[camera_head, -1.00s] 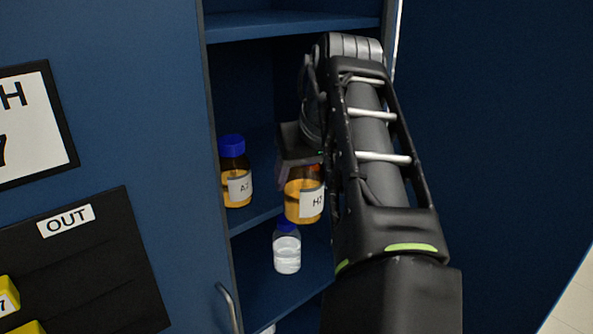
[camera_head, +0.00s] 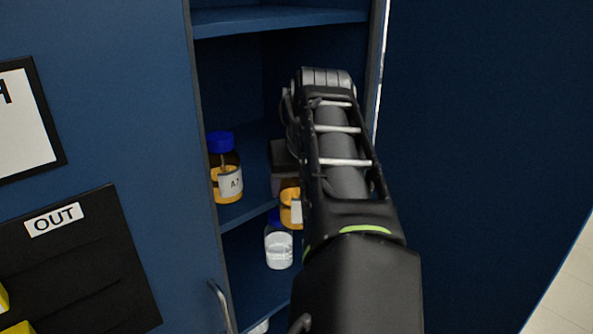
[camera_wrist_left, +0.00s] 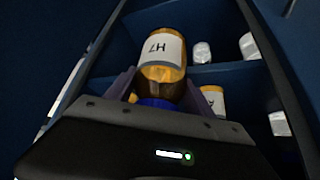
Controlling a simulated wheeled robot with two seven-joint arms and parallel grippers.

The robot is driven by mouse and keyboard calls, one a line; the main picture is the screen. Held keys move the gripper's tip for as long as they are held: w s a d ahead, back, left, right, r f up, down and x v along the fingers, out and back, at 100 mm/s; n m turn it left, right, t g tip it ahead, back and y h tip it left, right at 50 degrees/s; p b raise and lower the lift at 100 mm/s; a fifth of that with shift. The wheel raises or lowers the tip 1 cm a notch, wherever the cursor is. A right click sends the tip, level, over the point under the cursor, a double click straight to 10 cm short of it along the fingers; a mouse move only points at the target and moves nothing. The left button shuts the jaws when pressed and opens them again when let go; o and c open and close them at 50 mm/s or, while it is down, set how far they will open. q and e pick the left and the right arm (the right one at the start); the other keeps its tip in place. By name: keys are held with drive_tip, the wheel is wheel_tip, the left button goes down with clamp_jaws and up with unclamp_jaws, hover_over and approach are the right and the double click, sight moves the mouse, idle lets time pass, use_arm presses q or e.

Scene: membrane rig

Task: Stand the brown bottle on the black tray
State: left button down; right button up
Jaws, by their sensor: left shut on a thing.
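A brown bottle with amber liquid and an H7 label (camera_head: 288,212) is held by my left gripper (camera_head: 286,180) inside the blue cabinet. In the head view my arm covers much of this bottle. In the left wrist view, the fingers sit on both sides of the H7 bottle (camera_wrist_left: 162,50), near its blue cap. Another brown bottle with a blue cap and an A-label (camera_head: 226,180) stands on the shelf to the left. No black tray shows in these views, and my right gripper is out of sight.
A small clear bottle (camera_head: 279,248) stands on the lower shelf, below the held bottle. The cabinet's left side edge (camera_head: 203,150) and the upper shelf (camera_head: 280,20) bound the opening. A dark OUT board (camera_head: 80,270) is on the left.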

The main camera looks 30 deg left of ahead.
use_arm(q)
drive_tip(key=w+d+f+m+t+h, duration=0.15)
drive_tip(key=w+f+m, duration=0.3)
drive_tip(key=f, duration=0.75)
drive_tip(key=d+f+m+h, duration=0.3)
drive_tip(key=d+f+m, duration=0.1)
drive_tip(key=d+f, duration=0.5)
wheel_tip(320, 180, down, 2)
drive_tip(key=shift+w+f, duration=0.2)
drive_tip(key=shift+w, duration=0.15)
drive_tip(key=shift+d, duration=0.1)
